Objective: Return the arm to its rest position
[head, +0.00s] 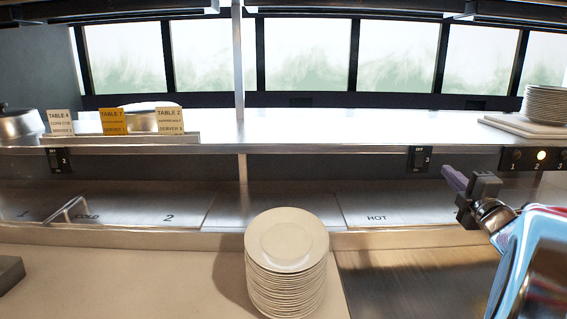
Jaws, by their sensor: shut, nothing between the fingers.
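My gripper (454,179) is at the right side of the head view, at the end of my arm. Its purple fingers are shut with nothing between them. They point left and slightly up, in front of the steel counter and below the raised shelf. The gripper appears apart from the switch on the shelf edge, though the depth gap is hard to judge. Most of my arm is cut off at the lower right.
A tall stack of white plates (287,245) stands at the front middle. The shelf (330,129) holds ticket cards (112,121) at left and plates (545,104) at right. A switch (419,160) sits near my gripper. The HOT lid (400,207) is clear.

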